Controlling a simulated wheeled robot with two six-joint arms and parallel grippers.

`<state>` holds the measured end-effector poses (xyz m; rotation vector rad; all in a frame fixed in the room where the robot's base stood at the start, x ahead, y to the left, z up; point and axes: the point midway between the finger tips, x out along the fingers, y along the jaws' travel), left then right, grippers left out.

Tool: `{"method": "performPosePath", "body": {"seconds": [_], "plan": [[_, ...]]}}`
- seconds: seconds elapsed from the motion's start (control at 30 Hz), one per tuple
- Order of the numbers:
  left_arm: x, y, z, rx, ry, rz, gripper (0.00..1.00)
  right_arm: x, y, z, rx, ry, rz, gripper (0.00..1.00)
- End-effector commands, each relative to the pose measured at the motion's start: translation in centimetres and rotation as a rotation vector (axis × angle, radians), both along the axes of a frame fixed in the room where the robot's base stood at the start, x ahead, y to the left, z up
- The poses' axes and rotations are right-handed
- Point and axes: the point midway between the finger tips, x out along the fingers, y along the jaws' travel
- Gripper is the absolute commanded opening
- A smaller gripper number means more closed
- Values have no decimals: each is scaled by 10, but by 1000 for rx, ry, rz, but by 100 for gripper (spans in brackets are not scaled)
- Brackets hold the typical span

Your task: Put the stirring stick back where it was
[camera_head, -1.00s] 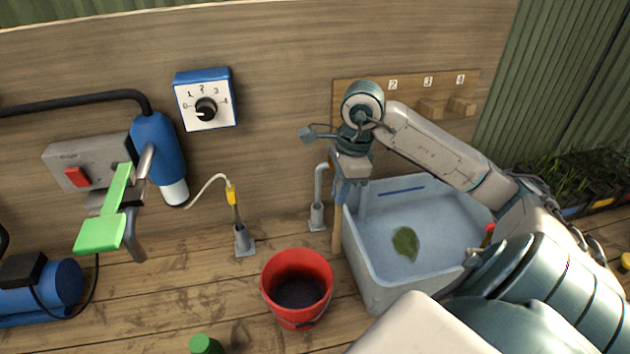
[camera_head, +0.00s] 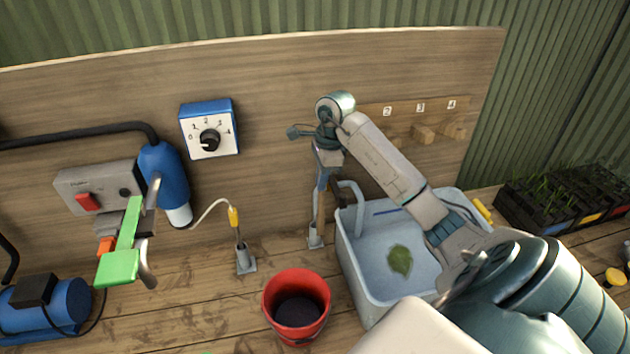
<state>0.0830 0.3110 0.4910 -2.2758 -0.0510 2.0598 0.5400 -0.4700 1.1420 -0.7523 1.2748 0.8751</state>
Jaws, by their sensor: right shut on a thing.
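The stirring stick (camera_head: 317,212) is a thin wooden rod held upright in my right gripper (camera_head: 321,184). The gripper is shut on its upper part. The stick's lower end is at the small grey socket (camera_head: 315,241) on the bench, left of the blue-grey tub. I cannot tell whether the end is inside the socket or just in front of it. A grey bent pipe (camera_head: 357,196) shows behind the gripper and runs down at the tub. My left gripper is not in view.
The blue-grey tub (camera_head: 350,270) holds water and a green leaf (camera_head: 400,260). A red bucket (camera_head: 297,322) stands in front. Another grey socket (camera_head: 245,262) holds a yellow-handled probe. A numbered peg board (camera_head: 400,125) is behind. Free bench lies between bucket and sockets.

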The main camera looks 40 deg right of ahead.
Motion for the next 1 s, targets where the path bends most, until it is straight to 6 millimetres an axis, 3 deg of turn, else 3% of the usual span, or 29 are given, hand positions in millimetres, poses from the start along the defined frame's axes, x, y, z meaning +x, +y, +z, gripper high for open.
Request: {"method": "performPosePath", "body": {"seconds": [0.03, 0.3, 0.33, 0.6, 1.0], "plan": [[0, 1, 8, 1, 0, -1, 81, 11, -4, 4, 6, 2, -2, 0], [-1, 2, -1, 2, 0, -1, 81, 60, -32, -5, 3, 1, -1, 0], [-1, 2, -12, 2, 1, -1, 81, 57, -31, -17, 0, 2, 0, 0], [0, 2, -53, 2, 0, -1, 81, 56, -31, -58, -1, 0, 1, 0], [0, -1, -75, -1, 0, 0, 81, 56, -31, -79, 0, 0, 0, 0]]}}
